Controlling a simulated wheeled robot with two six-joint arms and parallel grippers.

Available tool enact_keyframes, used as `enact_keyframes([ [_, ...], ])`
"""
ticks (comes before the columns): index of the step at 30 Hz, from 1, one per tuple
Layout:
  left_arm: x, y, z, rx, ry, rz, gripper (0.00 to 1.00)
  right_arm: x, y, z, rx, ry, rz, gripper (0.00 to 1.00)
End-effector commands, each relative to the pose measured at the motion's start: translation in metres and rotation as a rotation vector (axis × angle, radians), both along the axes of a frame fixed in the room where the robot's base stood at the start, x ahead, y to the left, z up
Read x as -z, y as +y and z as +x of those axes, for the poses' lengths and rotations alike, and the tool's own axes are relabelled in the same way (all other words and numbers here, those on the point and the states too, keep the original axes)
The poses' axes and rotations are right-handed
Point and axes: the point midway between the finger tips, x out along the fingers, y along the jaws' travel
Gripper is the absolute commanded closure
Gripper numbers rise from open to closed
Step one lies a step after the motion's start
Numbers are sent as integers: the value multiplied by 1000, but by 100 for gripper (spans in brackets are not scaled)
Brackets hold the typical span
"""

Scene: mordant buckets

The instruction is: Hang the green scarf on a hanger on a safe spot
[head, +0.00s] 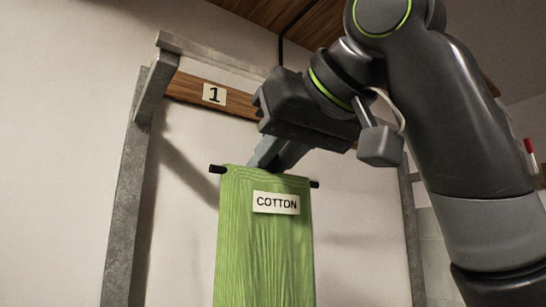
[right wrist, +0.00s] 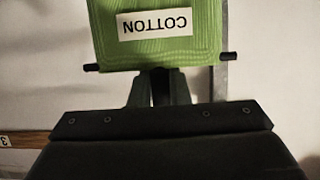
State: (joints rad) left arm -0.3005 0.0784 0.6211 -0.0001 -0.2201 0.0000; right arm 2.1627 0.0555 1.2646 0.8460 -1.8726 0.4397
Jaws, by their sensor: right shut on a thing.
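The green scarf (head: 264,245) hangs straight down over a thin black hanger bar (head: 217,169). A white label on the scarf reads COTTON. My right gripper (head: 275,164) comes from above and is shut at the top middle of the hanger; the exact grip point is hidden. In the right wrist view the scarf (right wrist: 205,45), the hanger bar (right wrist: 228,56) and my gripper's fingers (right wrist: 160,76) show upside down. The scarf's lower end is outside the head view. My left gripper is not in view.
A grey metal frame (head: 127,195) stands behind at the left, with another post (head: 411,235) at the right. A wooden board (head: 187,89) marked 1 crosses near its top. A board (right wrist: 22,139) marked 3 shows in the wrist view. A pale wall (head: 50,130) lies behind.

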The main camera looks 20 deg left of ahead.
Motion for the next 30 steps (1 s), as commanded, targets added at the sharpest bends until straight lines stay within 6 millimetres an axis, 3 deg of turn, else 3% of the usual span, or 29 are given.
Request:
enact_keyframes([
  [7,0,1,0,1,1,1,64,0,0,0,0,-1,1,100],
  [8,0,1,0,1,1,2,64,0,0,0,0,-1,1,83],
  [14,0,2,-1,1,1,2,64,0,0,0,0,-1,1,59],
  [23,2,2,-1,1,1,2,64,0,-2,-1,1,-1,1,59],
  [30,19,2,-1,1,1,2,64,-11,-28,-21,4,-4,3,59],
])
